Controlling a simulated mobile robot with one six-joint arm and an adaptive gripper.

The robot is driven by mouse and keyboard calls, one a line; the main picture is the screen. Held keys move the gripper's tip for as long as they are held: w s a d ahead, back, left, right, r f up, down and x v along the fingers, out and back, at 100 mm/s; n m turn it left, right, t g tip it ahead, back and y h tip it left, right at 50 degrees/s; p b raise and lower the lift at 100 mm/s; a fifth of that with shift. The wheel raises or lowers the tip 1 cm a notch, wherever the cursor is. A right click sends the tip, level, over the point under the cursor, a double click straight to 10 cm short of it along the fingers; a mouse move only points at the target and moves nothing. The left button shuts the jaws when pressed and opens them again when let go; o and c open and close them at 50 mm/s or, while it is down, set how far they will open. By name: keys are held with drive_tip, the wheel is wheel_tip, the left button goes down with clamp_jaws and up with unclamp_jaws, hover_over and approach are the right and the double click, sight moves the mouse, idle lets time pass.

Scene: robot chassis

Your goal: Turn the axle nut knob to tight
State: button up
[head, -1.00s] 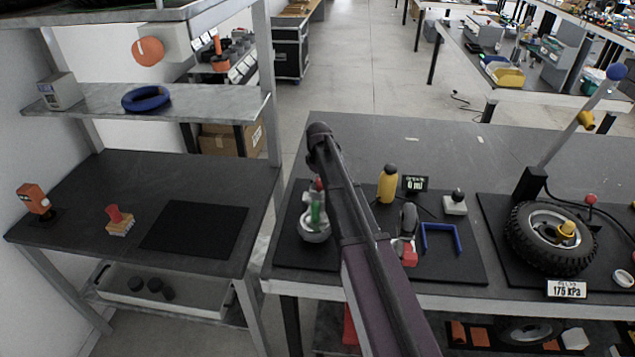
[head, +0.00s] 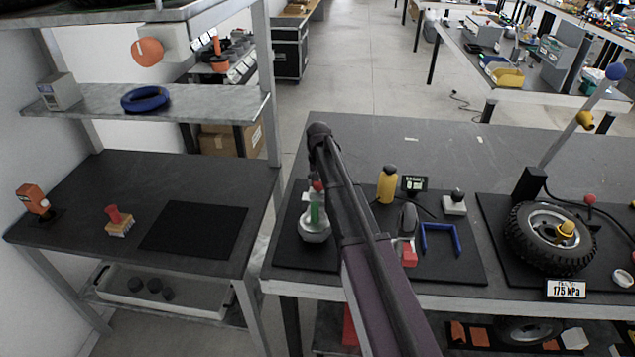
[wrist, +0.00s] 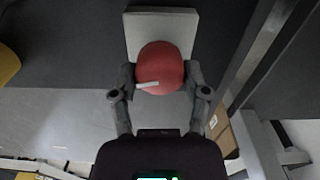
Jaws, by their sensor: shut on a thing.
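In the wrist view a round red knob (wrist: 160,60) with a short white mark sits on a pale square box (wrist: 150,23) over a dark surface. The white mark lies nearly level, its right end a little higher. My gripper (wrist: 160,76) is shut on the knob, one finger on each side. Whether the knob is at tight cannot be read; no label shows.
A flask (head: 314,224) stands left of my arm; a yellow bottle (head: 387,184) stands to its right. Further right are a blue U-shaped frame (head: 440,240) and a wheel (head: 551,260). The left bench has an orange round dial (head: 148,51) above it. Bare bench lies behind.

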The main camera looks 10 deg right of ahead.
drive_tip(key=m, duration=0.4)
drive_tip(key=shift+s+m, duration=0.1)
drive_tip(key=shift+m, duration=0.2)
drive_tip(key=m, duration=0.4)
drive_tip(key=shift+m, duration=0.4)
drive_tip(key=o, duration=1.1)
drive_tip(key=shift+o, duration=0.2)
drive_tip(key=shift+r, duration=0.1)
